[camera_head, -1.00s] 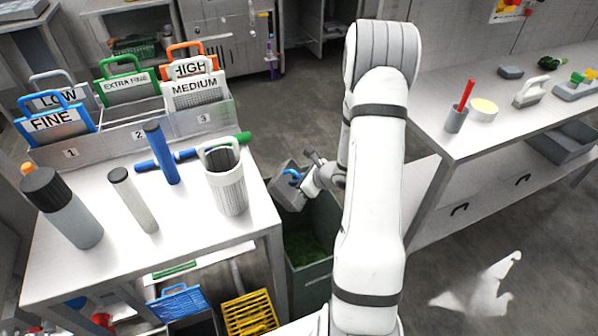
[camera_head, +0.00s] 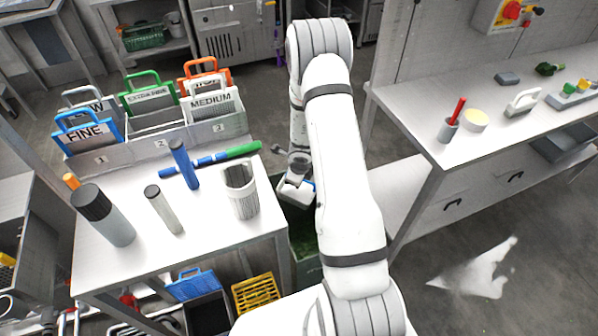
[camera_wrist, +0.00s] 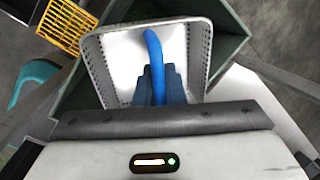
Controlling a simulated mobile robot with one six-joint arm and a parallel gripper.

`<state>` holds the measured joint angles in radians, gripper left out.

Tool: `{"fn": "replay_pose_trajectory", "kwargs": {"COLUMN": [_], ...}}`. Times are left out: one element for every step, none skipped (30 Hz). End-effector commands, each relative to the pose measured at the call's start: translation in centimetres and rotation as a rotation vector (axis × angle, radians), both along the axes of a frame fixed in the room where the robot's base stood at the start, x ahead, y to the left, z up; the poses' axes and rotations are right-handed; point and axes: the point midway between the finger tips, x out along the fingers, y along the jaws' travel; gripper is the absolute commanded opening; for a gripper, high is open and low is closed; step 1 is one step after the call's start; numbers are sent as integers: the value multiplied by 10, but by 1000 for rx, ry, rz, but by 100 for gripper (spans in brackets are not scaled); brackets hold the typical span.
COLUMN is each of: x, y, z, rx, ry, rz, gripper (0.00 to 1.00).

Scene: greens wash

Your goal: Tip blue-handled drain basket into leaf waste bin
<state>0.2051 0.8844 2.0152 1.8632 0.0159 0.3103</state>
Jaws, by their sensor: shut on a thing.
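The blue-handled drain basket (camera_wrist: 120,52) shows in the wrist view as a pale box with perforated walls. Its blue handle (camera_wrist: 153,48) runs between the fingers of my gripper (camera_wrist: 159,85), which is shut on it. The visible inside of the basket looks pale, with no leaves I can make out. The dark green leaf waste bin (camera_head: 308,268) stands below, with green leaves inside. Its wall (camera_wrist: 90,90) surrounds the basket in the wrist view.
A yellow basket (camera_head: 255,292) sits low beside the bin. A second bench (camera_head: 415,115) stands on the right. The floor beyond the bin is open.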

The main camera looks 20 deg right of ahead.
Motion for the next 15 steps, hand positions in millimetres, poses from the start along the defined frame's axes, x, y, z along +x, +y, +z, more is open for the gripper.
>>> {"fn": "replay_pose_trajectory", "kwargs": {"x": [0,0,1,1,1,2,2,2,2,2,2,2,2,2,2], "y": [1,1,1,1,1,2,2,2,2,2,2,2,2,2,2], "z": [7,7,7,7,7,7,7,7,7,6,6,6,5,5,4], "rx": [-12,-20,-31,-36,-41,-48,-52,-57,-65,-69,-74,-79,-83,-87,-92], "ry": [13,22,31,35,41,48,53,59,65,71,75,80,84,88,91], "rz": [2,2,2,1,1,1,1,0,0,0,0,0,0,0,0], "gripper": [0,0,0,0,0,0,0,0,0,0,0,0,0,0,0]}}
